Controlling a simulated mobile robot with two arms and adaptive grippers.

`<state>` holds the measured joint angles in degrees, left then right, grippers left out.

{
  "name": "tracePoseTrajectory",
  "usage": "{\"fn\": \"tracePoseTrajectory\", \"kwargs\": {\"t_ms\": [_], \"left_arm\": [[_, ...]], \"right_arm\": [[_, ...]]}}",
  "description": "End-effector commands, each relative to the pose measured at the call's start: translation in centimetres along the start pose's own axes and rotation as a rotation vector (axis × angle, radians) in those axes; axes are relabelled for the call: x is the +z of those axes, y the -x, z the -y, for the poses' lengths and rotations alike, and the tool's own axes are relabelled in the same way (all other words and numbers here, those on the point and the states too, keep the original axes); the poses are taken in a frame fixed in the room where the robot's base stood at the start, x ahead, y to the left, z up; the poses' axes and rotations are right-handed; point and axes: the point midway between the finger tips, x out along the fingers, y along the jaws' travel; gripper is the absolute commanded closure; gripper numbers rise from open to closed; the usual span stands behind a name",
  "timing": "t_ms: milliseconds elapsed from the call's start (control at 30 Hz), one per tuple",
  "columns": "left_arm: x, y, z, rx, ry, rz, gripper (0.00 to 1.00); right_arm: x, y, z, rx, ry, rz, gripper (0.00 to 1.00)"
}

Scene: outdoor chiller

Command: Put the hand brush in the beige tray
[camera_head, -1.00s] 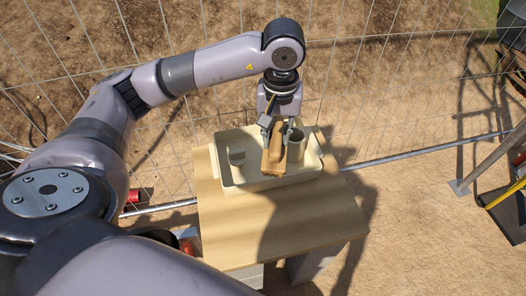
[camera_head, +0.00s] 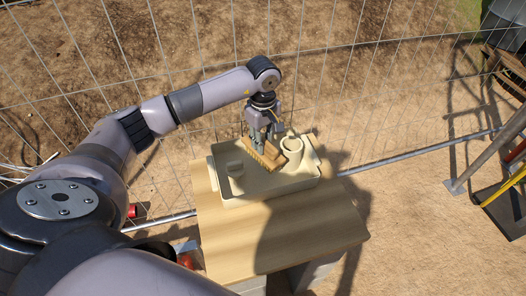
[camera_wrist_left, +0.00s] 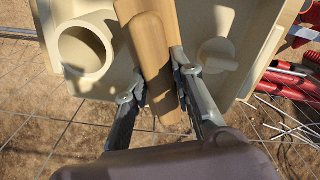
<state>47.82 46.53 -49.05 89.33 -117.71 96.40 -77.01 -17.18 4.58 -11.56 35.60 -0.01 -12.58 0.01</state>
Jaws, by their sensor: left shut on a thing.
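My left gripper (camera_head: 262,142) is shut on the wooden hand brush (camera_head: 268,157). The brush is tilted, with bristles along its near lower edge in the head view. It is over the inside of the beige tray (camera_head: 285,187), between a cream cup and a small pale round item; I cannot tell whether it touches the tray floor. In the left wrist view the brush (camera_wrist_left: 152,50) runs between the two fingers (camera_wrist_left: 160,85), with the tray (camera_wrist_left: 268,30) around and below it. My right gripper is not in view.
The tray holds the cream cup (camera_head: 292,148) at right and the pale round item (camera_head: 235,168) at left. It stands on a wooden table (camera_head: 280,230) whose near part is bare. A wire fence (camera_head: 390,80) runs behind. Red objects (camera_wrist_left: 290,80) lie beside the table.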

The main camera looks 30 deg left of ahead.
Motion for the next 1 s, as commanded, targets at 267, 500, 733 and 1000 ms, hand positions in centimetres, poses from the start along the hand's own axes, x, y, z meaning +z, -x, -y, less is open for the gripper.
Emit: {"fn": "tracePoseTrajectory", "kwargs": {"t_ms": [267, 500, 733, 1000], "left_arm": [[0.0, -2.3, 0.0, 0.0, -0.001, 0.001, 1.0], [0.0, -5.6, 0.0, 0.0, -0.001, 0.001, 1.0], [0.0, -5.9, -0.1, 0.002, -0.001, -0.001, 1.0], [0.0, -6.2, 0.0, 0.0, -0.002, -0.001, 0.71]], "right_arm": [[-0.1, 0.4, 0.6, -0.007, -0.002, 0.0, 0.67], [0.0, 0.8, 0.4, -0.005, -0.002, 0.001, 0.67], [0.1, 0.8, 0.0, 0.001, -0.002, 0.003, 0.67], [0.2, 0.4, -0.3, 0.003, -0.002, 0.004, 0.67]]}}
